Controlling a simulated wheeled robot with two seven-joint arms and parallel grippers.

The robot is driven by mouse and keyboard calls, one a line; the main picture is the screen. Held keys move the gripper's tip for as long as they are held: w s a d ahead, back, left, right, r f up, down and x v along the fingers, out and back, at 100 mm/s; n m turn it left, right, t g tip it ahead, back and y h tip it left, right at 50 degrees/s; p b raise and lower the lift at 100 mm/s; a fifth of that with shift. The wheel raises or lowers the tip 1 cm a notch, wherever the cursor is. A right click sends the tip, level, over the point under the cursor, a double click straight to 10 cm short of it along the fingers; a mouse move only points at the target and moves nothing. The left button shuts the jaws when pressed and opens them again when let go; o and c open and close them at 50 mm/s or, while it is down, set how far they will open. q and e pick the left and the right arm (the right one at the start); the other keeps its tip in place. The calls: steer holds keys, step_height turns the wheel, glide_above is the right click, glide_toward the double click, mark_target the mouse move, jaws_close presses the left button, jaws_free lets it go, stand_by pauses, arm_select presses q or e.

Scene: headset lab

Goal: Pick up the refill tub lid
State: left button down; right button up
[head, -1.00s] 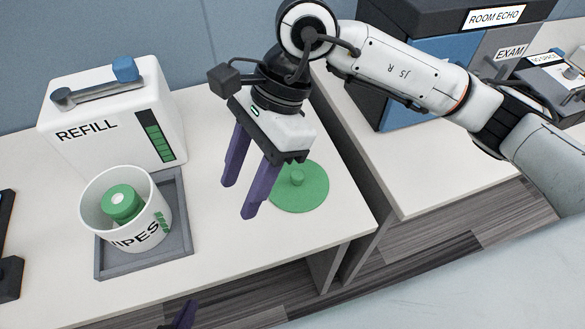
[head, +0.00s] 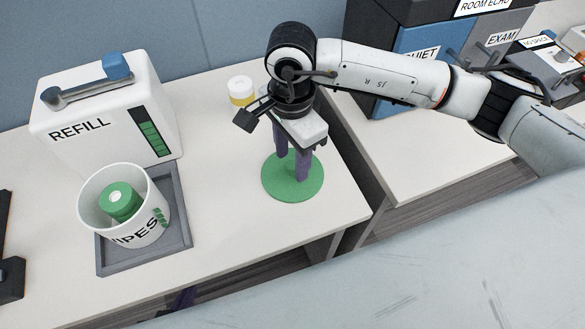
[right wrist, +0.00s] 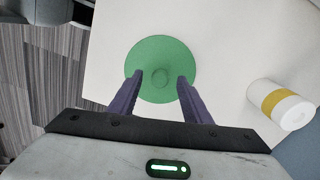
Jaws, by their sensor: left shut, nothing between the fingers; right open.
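The refill tub lid (head: 284,191) is a flat green disc lying on the white counter, right of the tub. It also shows in the right wrist view (right wrist: 160,52), with a small round knob at its middle. My right gripper (head: 291,166) points down over the lid, open. In the right wrist view its purple fingers (right wrist: 160,78) stand on either side of the knob, apart from it. The white wipes tub (head: 94,222) stands open in a grey tray (head: 178,196), with a green roll (head: 119,201) inside. My left gripper (head: 185,298) barely shows at the bottom edge, shut and empty.
A white REFILL container (head: 100,112) stands behind the tub. A white and yellow cylinder (head: 241,92) stands behind the lid; it also shows in the right wrist view (right wrist: 281,104). The counter ends at a gap just right of the lid.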

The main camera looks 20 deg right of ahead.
steer(key=shift+f, duration=0.65)
jaws_close()
steer(key=shift+r, duration=0.1)
